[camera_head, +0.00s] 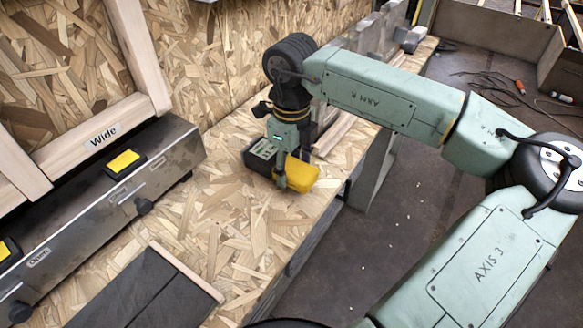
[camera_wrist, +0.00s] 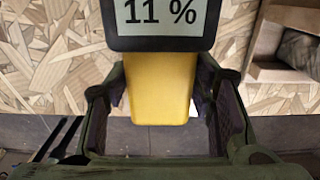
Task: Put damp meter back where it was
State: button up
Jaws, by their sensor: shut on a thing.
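The damp meter (camera_head: 302,175) is yellow with a dark head, at the front edge of the chipboard bench in the head view. In the wrist view the damp meter (camera_wrist: 160,88) shows its yellow body and a screen reading 11 %. My gripper (camera_head: 281,168) is shut on the yellow body, with one finger on each side in the wrist view. I cannot tell whether the meter touches the bench or hangs just above it.
The chipboard bench (camera_head: 215,235) has clear room left of the meter. A dark metal unit (camera_head: 165,150) with yellow-topped parts stands at left, under a "Wide" label (camera_head: 103,136). A dark board (camera_head: 150,290) lies in front. Wood pieces (camera_head: 335,135) lie behind my gripper.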

aim_at(291, 167)
jog(key=shift+f, duration=0.95)
jog(key=shift+f, duration=0.2)
jog(key=o, duration=1)
jog(key=shift+o, duration=0.2)
jog(key=shift+r, duration=0.15)
jog(key=shift+r+p, duration=0.25)
jog(key=shift+p, duration=0.15)
jog(key=shift+r+b, duration=0.35)
jog(key=shift+b, duration=0.1)
notch_tip(291, 167, up, 11)
jog(key=b, duration=0.2)
jog(key=shift+s, duration=0.1)
